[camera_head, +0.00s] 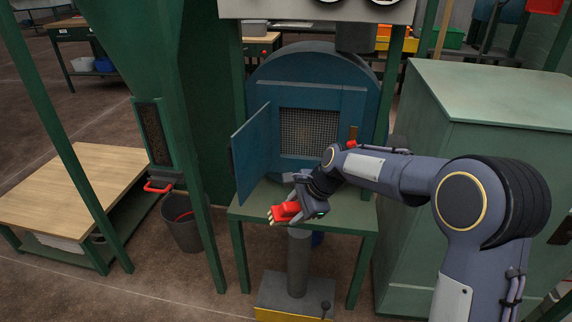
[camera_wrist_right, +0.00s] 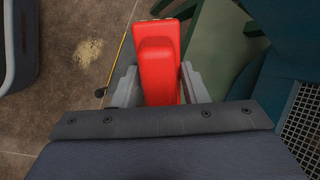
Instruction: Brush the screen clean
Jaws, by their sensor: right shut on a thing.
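The screen (camera_head: 308,132) is a wire mesh set in the front of a round blue housing (camera_head: 320,72). Its blue door (camera_head: 251,152) stands open to the left. A corner of the mesh (camera_wrist_right: 304,128) also shows at the right edge of the right wrist view. My right gripper (camera_head: 291,207) is shut on a red brush (camera_head: 285,211), with pale bristle tips at its left end. It holds the brush in front of and below the screen, apart from it. In the right wrist view the red brush (camera_wrist_right: 157,70) sits between the fingers (camera_wrist_right: 157,92). My left gripper is out of view.
A green stand (camera_head: 350,216) is below the housing. A dark bucket (camera_head: 183,225) and wooden-topped table (camera_head: 75,190) are left, beyond green posts. A green cabinet (camera_head: 480,95) is right. A pale grain pile (camera_wrist_right: 88,52) lies on the floor.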

